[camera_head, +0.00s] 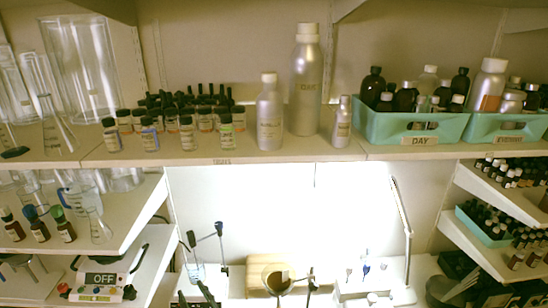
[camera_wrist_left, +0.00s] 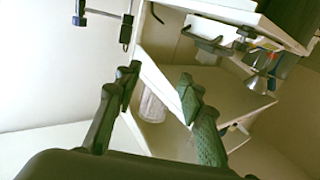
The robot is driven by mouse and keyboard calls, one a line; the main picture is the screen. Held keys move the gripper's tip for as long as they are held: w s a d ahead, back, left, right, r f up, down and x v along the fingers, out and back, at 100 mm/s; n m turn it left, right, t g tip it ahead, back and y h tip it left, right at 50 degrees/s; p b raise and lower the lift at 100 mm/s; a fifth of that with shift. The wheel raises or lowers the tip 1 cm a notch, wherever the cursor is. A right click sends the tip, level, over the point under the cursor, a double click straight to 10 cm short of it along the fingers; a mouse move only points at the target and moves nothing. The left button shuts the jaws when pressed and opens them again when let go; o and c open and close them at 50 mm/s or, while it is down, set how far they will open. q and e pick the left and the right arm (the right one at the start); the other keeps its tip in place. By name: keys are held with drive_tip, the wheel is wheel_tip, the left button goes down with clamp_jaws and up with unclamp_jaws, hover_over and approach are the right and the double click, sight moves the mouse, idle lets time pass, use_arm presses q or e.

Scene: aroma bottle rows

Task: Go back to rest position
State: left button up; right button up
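My left gripper (camera_wrist_left: 160,82) shows in the left wrist view with its two fingers well apart. Nothing is held between them. Behind the gap are white shelf boards and a clear glass vessel (camera_wrist_left: 152,106), which stands apart from the fingers. In the head view, small dark shapes rise at the lower edge below the main shelf; I cannot tell for sure which of them belong to my gripper. I cannot make out my right gripper in either view.
The long upper shelf (camera_head: 330,154) carries small vials, silver bottles (camera_head: 305,85) and a teal crate (camera_head: 375,124) marked DAY. Side shelves with glassware and bottles flank a bright recess. A lamp arm (camera_head: 403,215) stands at its right. A device reading OFF (camera_head: 103,278) sits lower left.

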use_arm(q)
drive_tip(key=s+a+f+m+g+h, duration=0.1)
drive_tip(key=s+a+f+g+h, duration=0.15)
drive_tip(key=s+a+f, duration=0.6)
drive_tip(key=s+a+f+m+g+h, duration=0.1)
drive_tip(key=s+a+f+g, duration=0.35)
drive_tip(key=f, duration=0.65)
drive_tip(key=s+d+f+m+g+h, duration=0.1)
drive_tip(key=s+f+m+g+h, duration=0.2)
drive_tip(key=s, duration=0.6)
drive_tip(key=s+d+f+m+g+h, duration=0.1)
drive_tip(key=s+f+m+h, duration=0.15)
drive_tip(key=s+f, duration=0.45)
drive_tip(key=s+d+f+g+h, duration=0.1)
drive_tip(key=s+f, duration=0.1)
drive_tip(key=f, duration=1.2)
drive_tip(key=s+f, duration=0.3)
drive_tip(key=f, duration=1.2)
drive_tip(key=s+f+m+g, duration=0.1)
drive_tip(key=s+f, duration=1.6)
drive_tip(key=s, duration=0.1)
drive_tip(key=shift+s+h, duration=0.3)
drive_tip(key=shift+s, duration=0.05)
